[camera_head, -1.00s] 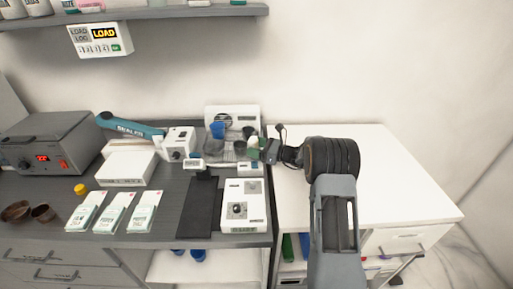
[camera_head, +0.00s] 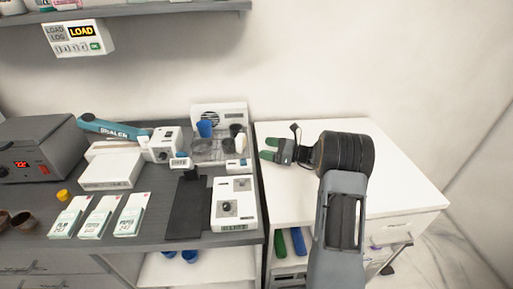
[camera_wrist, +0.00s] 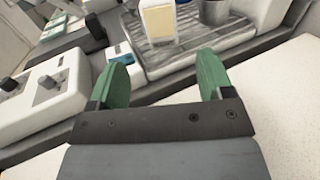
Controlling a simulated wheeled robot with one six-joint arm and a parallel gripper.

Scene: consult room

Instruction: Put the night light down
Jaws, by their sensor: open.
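A small cream-and-white upright block, which I take to be the night light (camera_head: 240,143), stands on the grey slatted tray (camera_head: 205,157) at the back of the dark counter. In the wrist view the night light (camera_wrist: 158,20) stands upright beyond my fingers, its top cut off by the frame, on the ribbed tray (camera_wrist: 190,53). My gripper (camera_head: 267,149) has green fingers, spread open and empty. It is to the right of the night light, over the left part of the white cabinet top, with a clear gap between them. The wrist view also shows the gripper (camera_wrist: 162,75) empty.
A white device with a knob (camera_head: 234,204) and a black mat (camera_head: 187,208) are in front. White packets (camera_head: 97,217) lie left. The white cabinet top (camera_head: 400,185) is clear on the right.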

